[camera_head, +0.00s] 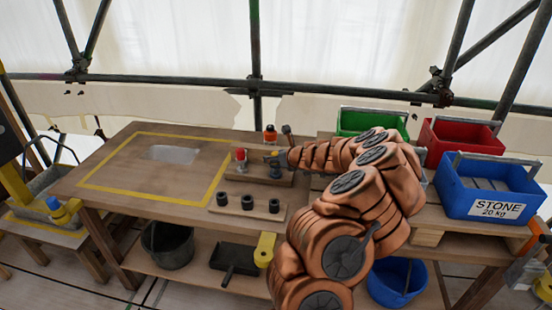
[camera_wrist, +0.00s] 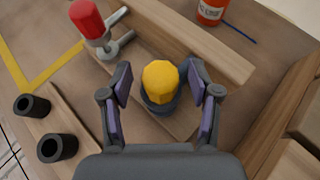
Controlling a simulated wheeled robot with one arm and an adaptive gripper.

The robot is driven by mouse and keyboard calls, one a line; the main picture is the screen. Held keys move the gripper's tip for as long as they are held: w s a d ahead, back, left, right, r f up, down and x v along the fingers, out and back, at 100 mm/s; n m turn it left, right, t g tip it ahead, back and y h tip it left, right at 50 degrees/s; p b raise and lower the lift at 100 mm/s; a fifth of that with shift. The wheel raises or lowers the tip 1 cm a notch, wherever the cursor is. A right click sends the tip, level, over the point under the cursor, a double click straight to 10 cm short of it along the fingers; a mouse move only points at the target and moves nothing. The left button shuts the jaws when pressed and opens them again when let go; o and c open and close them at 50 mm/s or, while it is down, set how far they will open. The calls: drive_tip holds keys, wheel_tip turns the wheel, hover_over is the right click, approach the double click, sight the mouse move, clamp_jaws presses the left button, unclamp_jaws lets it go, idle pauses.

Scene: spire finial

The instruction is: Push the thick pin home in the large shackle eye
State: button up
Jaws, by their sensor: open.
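A pin with a faceted yellow head (camera_wrist: 160,82) stands between my fingers in the wrist view, with a dark grey round part (camera_wrist: 158,106) under its head. A smaller pin with a red head (camera_wrist: 86,18) stands to the left by a grey metal shackle (camera_wrist: 112,48). My gripper (camera_wrist: 160,80) is open around the yellow head, with a purple-padded finger on each side and small gaps visible. In the head view the yellow head (camera_head: 275,154) is small, and the red head (camera_head: 240,155) is left of it. How deep the yellow-headed pin sits is hidden.
Several black sleeves (camera_head: 247,203) stand on a wooden strip in front. An orange bottle (camera_head: 270,136) stands behind the pins. A wooden rail (camera_wrist: 185,40) runs behind the yellow head. Blue, red and green crates (camera_head: 488,190) stand at right.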

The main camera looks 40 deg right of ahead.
wheel_tip(320, 180, up, 9)
drive_tip(key=shift+f, duration=0.1)
drive_tip(key=shift+r, duration=0.3)
idle(0.8)
